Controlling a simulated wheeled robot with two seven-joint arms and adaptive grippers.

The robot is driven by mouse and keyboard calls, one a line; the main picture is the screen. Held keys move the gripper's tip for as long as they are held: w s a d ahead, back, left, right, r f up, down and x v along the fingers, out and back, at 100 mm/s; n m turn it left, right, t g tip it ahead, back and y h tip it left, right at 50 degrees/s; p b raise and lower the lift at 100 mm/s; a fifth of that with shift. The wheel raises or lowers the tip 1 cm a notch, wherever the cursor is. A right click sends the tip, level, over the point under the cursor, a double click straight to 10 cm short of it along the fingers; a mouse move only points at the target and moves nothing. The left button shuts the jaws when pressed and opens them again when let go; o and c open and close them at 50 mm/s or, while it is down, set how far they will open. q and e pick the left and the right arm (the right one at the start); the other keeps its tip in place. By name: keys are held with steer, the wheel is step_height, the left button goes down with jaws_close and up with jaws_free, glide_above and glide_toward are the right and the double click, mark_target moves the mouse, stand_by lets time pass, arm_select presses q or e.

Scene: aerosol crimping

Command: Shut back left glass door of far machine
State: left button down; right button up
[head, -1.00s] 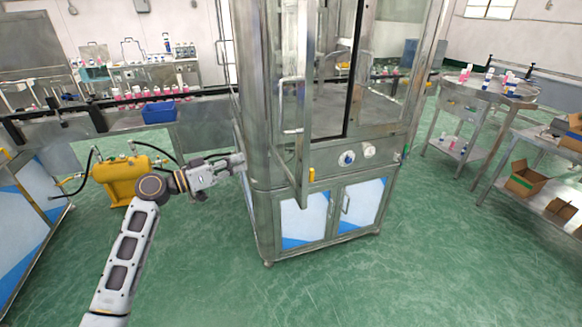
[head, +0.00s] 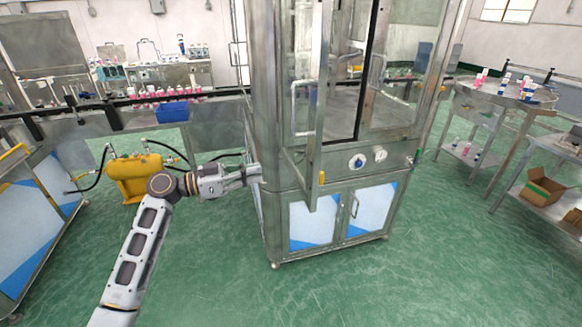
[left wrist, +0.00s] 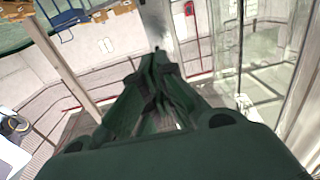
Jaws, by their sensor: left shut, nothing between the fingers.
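The far machine (head: 258,120) is a tall metal cabinet with glass upper doors, at the centre of the head view. A narrow framed door edge with a handle (head: 236,55) sticks out past its back left side; this looks like the back left glass door, standing open, mostly hidden by the machine. My left gripper (head: 255,175) is shut and empty, beside the machine's left side at about the height of its lower cabinet top; I cannot tell whether it touches. In the left wrist view the shut fingers (left wrist: 160,62) point ahead, with glass panels to the right. My right gripper is not in view.
A front glass door (head: 308,125) of the machine stands open toward me. A yellow pump unit (head: 130,178) with black hoses is left of my arm. A conveyor with bottles and a blue bin (head: 172,111) runs behind. A round metal table (head: 510,92) stands right. Green floor is clear in front.

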arm_select(q)
steer(key=shift+d, duration=0.15)
steer(key=p, duration=0.2)
glide_toward(310, 164)
steer(key=x, duration=0.1)
steer(key=p+x, duration=0.1)
steer(key=x, duration=0.1)
steer(key=p+x, duration=0.1)
steer(key=shift+d+r, duration=0.3)
steer(key=shift+d, duration=0.1)
steer(key=shift+p+x, duration=0.35)
steer(key=shift+x, duration=0.7)
steer(key=shift+d+f, duration=0.1)
steer(key=shift+f, duration=0.05)
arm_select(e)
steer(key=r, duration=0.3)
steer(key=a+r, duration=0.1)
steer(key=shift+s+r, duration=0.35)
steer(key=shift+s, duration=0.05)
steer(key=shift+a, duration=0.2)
